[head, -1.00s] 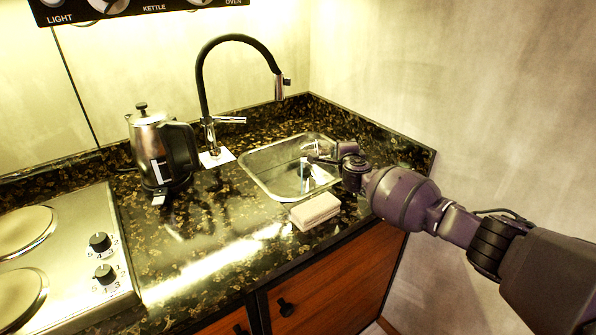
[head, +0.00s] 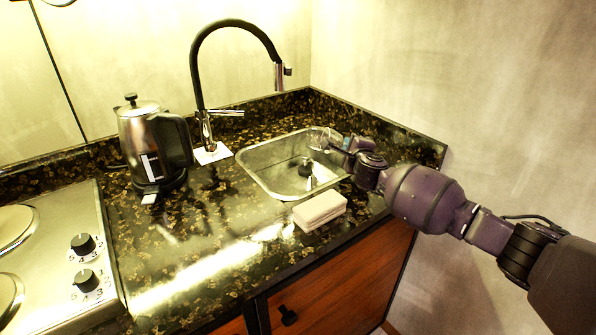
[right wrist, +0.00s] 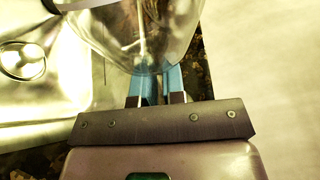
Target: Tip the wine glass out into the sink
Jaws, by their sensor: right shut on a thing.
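The clear wine glass (head: 322,137) is in my right gripper (head: 338,144), above the right back part of the sink. In the right wrist view its transparent bowl (right wrist: 130,30) fills the top middle, just in front of the blue fingers of my right gripper (right wrist: 158,85), which are shut on the glass. The glass looks tilted, but its exact angle is hard to tell. I cannot make out any liquid in it. The steel sink (head: 262,170) is set in the counter, and its drain (right wrist: 22,60) shows in the right wrist view. My left gripper is not in view.
A black hose tap (head: 195,75) arches behind the sink. A steel kettle (head: 150,140) stands left of it. A pale sponge-like block (head: 320,208) lies at the sink's front edge. A hob (head: 60,255) is at the left, and a wall is close on the right.

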